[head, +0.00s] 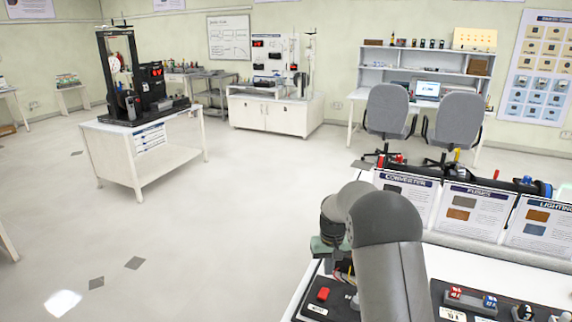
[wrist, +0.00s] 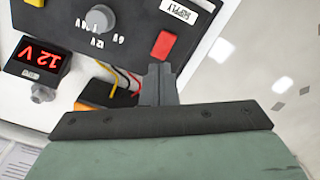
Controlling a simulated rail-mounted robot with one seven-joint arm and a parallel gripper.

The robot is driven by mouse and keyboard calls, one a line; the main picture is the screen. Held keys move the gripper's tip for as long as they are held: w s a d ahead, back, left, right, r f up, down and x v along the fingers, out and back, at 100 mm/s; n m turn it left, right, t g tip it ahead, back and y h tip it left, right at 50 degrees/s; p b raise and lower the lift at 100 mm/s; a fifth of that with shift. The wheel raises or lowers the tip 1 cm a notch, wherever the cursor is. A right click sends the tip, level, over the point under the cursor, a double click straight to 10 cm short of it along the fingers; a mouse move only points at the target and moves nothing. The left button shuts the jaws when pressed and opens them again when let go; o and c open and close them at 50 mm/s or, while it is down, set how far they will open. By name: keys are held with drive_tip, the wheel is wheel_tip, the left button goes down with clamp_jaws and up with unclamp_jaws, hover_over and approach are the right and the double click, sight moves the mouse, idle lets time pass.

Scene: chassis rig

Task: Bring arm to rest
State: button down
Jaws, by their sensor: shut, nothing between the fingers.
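My arm (head: 390,255) rises from the bottom of the head view and bends over the bench at the lower right. My gripper (wrist: 159,70) shows in the wrist view with its grey fingers together and nothing between them. It is over a dark panel, close to a red rocker switch (wrist: 163,45) and some red, yellow and black wires (wrist: 122,78). I cannot tell whether the fingertips touch the panel.
Upright cards, one labelled CONVERTER (head: 405,195), stand along the bench's back. Two grey chairs (head: 388,110) stand beyond. Open floor lies left of the bench.

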drive_tip(key=s+r, duration=0.7)
drive_tip(key=s, duration=0.6)
drive_tip(key=s+r, duration=0.6)
drive_tip(key=s, duration=0.7)
drive_tip(key=s+f, duration=0.1)
drive_tip(key=s, duration=1)
wheel_tip(320, 180, down, 18)
drive_tip(key=b, duration=1.6)
drive_tip(key=shift+s+d+r+m, duration=0.15)
drive_tip(key=shift+s+r+m, duration=0.15)
drive_tip(key=shift+m, duration=0.1)
